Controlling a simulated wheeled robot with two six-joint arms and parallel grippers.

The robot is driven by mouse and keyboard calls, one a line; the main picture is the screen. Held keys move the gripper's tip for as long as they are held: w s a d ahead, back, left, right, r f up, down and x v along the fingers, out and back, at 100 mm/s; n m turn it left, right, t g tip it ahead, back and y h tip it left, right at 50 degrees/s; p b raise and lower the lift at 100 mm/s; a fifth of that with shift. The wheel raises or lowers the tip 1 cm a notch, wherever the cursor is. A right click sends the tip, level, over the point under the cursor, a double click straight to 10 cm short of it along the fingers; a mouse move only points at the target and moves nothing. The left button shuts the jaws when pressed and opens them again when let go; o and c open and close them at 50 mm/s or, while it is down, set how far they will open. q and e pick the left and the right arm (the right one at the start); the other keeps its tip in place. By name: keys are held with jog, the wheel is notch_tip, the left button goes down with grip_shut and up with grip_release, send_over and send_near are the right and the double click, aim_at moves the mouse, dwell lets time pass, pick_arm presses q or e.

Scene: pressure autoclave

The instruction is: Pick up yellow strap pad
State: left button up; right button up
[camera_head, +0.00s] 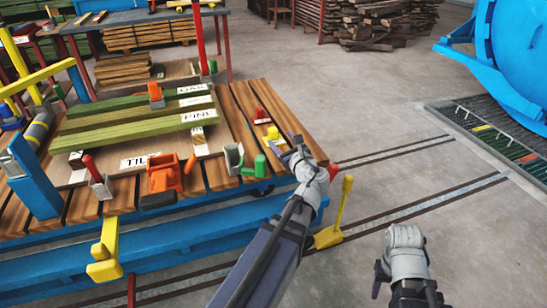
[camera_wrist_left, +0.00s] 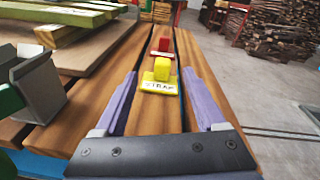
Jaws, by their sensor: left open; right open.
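The yellow strap pad (camera_head: 273,136) lies on the wooden slats near the right end of the blue bench. In the left wrist view the yellow strap pad (camera_wrist_left: 160,77) is a flat base with a raised block and a white label reading STRAP. My left gripper (camera_head: 293,151) is just on the near side of it; in the wrist view its two purple fingers (camera_wrist_left: 160,100) are spread wide with the pad ahead between them, not touched. My right gripper (camera_head: 381,276) is low at the right over the floor, open, its fingers hard to make out.
A red pad (camera_wrist_left: 163,45) sits just behind the yellow one. A grey clamp with a green handle (camera_head: 236,158) stands to the left. Green planks (camera_head: 140,120) and an orange clamp (camera_head: 165,178) lie further left. A yellow lever (camera_head: 341,205) rises beside the bench.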

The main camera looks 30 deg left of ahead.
aim_at(274, 131)
pick_arm(q)
jog(key=shift+w+a+f+m+t+b, duration=0.25)
jog(key=shift+a+f+m+b, duration=0.15)
jog(key=shift+m, duration=0.2)
jog(key=shift+w+a+f+m+t+b, duration=0.2)
jog(key=shift+f+m+t+b, duration=0.1)
jog(key=shift+m+b, duration=0.25)
jog(key=shift+w+a+r+m, duration=0.1)
jog(key=shift+m, duration=0.45)
pick_arm(e)
notch_tip(274, 131, down, 4)
jog(key=shift+r, duration=0.15)
pick_arm(q)
jog(key=shift+a, duration=0.1)
jog(key=shift+w+a+y, duration=0.3)
jog(key=shift+w+a, duration=0.6)
jog(key=shift+a, duration=0.05)
jog(key=shift+w+f+b+x, duration=0.1)
jog(key=shift+f+b+x, duration=0.1)
jog(key=shift+x, duration=1.1)
jog(key=shift+w+f+b+x, duration=0.1)
jog(key=shift+b+x, duration=0.1)
jog(key=shift+x, duration=1.05)
jog(key=shift+d, duration=0.2)
grip_shut()
pick_arm(e)
jog(key=shift+f, duration=0.3)
